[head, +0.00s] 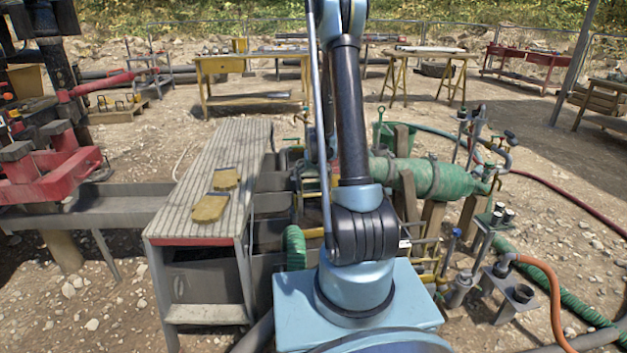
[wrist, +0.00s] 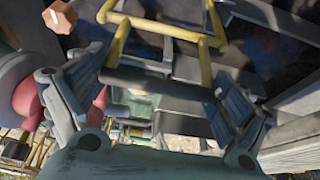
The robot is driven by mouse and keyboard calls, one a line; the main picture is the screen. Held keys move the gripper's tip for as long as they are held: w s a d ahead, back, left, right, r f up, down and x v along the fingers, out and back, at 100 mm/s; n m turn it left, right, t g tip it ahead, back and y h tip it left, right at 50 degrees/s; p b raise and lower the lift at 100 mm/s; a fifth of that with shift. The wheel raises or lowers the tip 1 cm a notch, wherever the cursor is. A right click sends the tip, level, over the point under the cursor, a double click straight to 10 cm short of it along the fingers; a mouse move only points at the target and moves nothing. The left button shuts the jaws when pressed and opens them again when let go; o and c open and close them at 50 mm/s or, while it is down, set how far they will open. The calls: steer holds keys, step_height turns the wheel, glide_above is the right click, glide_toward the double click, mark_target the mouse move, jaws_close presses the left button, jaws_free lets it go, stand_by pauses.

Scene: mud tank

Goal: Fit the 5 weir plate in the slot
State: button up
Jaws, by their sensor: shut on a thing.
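In the wrist view, my gripper (wrist: 156,82) has its two ribbed fingers at either side of a dark flat bar (wrist: 158,84), and it is shut on it. The bar appears to be the upper edge of the weir plate; no number 5 is legible. Yellow bent rods (wrist: 150,26) and dark compartments of the mud tank lie beyond the bar. In the head view, my arm hides the gripper and the plate. Grey tank walls (head: 270,206) show left of my arm. I cannot make out the slot or whether the plate touches it.
A ribbed walkway (head: 205,165) with two yellow gloves (head: 210,208) stands left of the tank. A green cylinder (head: 420,176), pipes and an orange hose (head: 548,287) crowd the right. Yellow rods and tank walls leave little room around my fingers.

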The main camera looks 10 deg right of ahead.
step_height(320, 180, down, 7)
steer(key=shift+r, duration=0.2)
stand_by(3.2)
steer(key=o, duration=1.3)
steer(key=shift+r, duration=0.1)
steer(key=shift+v, duration=5.85)
